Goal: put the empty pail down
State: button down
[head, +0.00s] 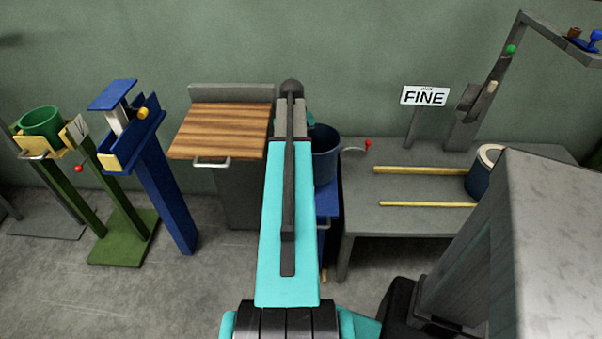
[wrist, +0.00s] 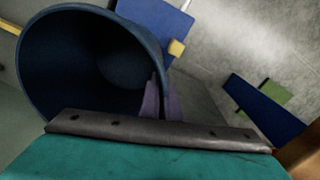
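The empty pail (head: 326,158) is dark blue and stands out behind my teal arm in the head view, partly hidden by it. In the wrist view the pail (wrist: 85,62) is large and close, its open mouth facing the camera and its inside bare. My gripper (wrist: 161,102) shows two pale purple fingers at the pail's rim, one inside the wall and one outside, close together on it. The gripper is hidden in the head view. A blue stand (head: 328,203) lies below the pail; I cannot tell whether they touch.
A grey bench (head: 410,220) on the right carries yellow rods, another blue round container (head: 480,178) and a FINE sign (head: 425,96). A wood-topped cabinet (head: 222,130) stands left of my arm. Further left are a blue post (head: 165,190) and a green pail (head: 42,122) on a stand.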

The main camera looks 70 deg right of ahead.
jog(key=shift+f, duration=2.2)
jog(key=shift+f+p, duration=0.4)
jog(key=shift+f, duration=1.55)
jog(key=c, duration=2)
grip_release()
notch_tip(320, 180, up, 12)
jog(key=b, duration=0.1)
jog(key=shift+a, duration=0.15)
jog(key=shift+w, duration=0.1)
